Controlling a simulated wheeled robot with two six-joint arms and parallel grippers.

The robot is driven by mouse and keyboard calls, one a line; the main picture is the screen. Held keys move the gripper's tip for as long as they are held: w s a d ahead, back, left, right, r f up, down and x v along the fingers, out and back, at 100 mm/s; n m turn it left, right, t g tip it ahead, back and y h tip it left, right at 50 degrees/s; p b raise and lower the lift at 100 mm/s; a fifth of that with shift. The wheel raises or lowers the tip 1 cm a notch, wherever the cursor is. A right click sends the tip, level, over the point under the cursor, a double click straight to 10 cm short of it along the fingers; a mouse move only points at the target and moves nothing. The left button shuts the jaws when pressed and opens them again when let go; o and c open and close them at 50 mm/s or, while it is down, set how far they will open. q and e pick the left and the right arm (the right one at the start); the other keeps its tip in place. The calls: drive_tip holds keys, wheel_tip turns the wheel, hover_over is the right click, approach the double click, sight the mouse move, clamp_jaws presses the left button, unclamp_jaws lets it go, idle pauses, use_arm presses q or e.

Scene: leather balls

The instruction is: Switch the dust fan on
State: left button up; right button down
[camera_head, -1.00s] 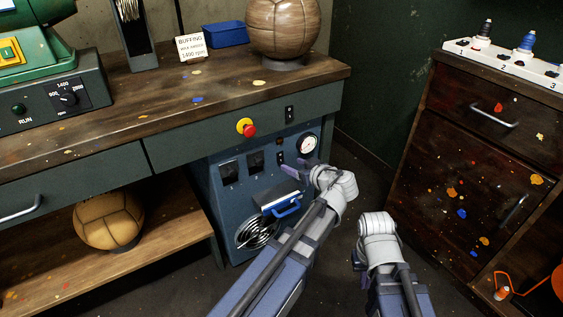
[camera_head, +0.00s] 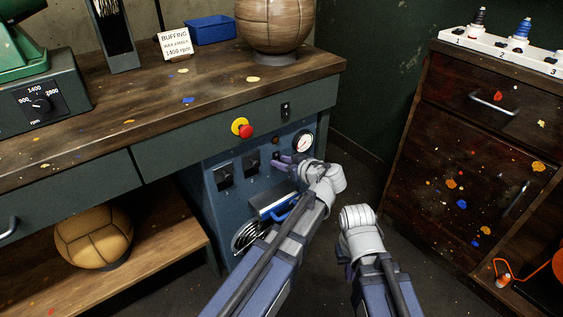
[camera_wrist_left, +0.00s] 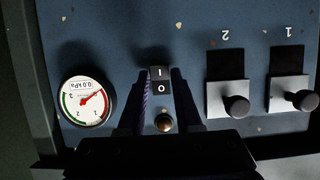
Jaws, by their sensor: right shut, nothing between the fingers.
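The dust fan is a blue cabinet (camera_head: 225,205) under the bench. In the left wrist view its black rocker switch (camera_wrist_left: 160,86), marked I and O, sits on the blue panel; which side is pressed in is unclear. My left gripper (camera_head: 281,162) is at the panel. In the left wrist view its fingers (camera_wrist_left: 163,104) are apart, one on each side of the switch; contact cannot be told. A round gauge (camera_wrist_left: 87,100) reads 0.0 kPa. A small dome (camera_wrist_left: 164,123) sits beside the switch. My right gripper (camera_head: 344,262) is shut and empty, partly hidden by its wrist.
Two sliding gates with knobs (camera_wrist_left: 236,104) share the panel. A blue handle (camera_head: 282,209) is below. A red stop button (camera_head: 246,131) is on the bench front. A drawer cabinet (camera_head: 480,150) stands right. A ball (camera_head: 93,236) lies on the lower shelf.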

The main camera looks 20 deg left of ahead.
use_arm(q)
clamp_jaws()
drive_tip(key=shift+f, duration=0.1)
drive_tip(key=y+b, duration=0.1)
drive_tip(key=b, duration=0.2)
drive_tip(key=t+y+b, duration=0.1)
drive_tip(key=b, duration=0.2)
drive_tip(key=shift+f+t, duration=0.3)
drive_tip(key=shift+f, duration=0.05)
drive_tip(key=shift+o, duration=2.4)
unclamp_jaws()
